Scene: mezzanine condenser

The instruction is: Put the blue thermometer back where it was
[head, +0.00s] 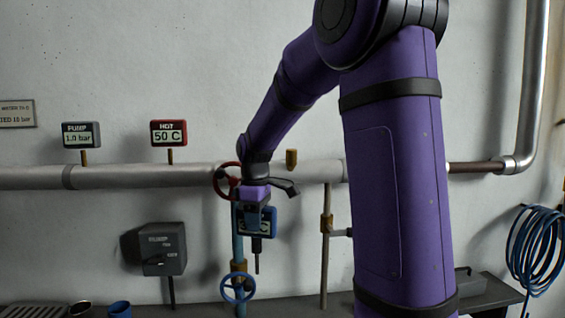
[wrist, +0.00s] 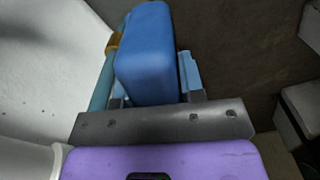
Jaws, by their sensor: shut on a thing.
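The blue thermometer (head: 268,232) hangs in front of the pipework, its face partly covered and its dark stem pointing down. My gripper (head: 262,213) is shut on it from above. In the wrist view the blue thermometer (wrist: 147,50) fills the space between the two fingers of my gripper (wrist: 154,88). A short brass fitting (head: 291,158) stands on the pale horizontal pipe (head: 125,176), up and to the right of my gripper, with nothing on it. A red-framed HOT gauge (head: 169,133) reading 50 C and a grey PUMP gauge (head: 81,135) stand on the pipe to the left.
A red handwheel (head: 222,180) is close to the left of my gripper. A blue handwheel (head: 238,288) is below on a vertical pipe. A grey switch box (head: 164,249) stands to the left. A blue cup (head: 120,309) and a coiled blue hose (head: 537,250) are farther away.

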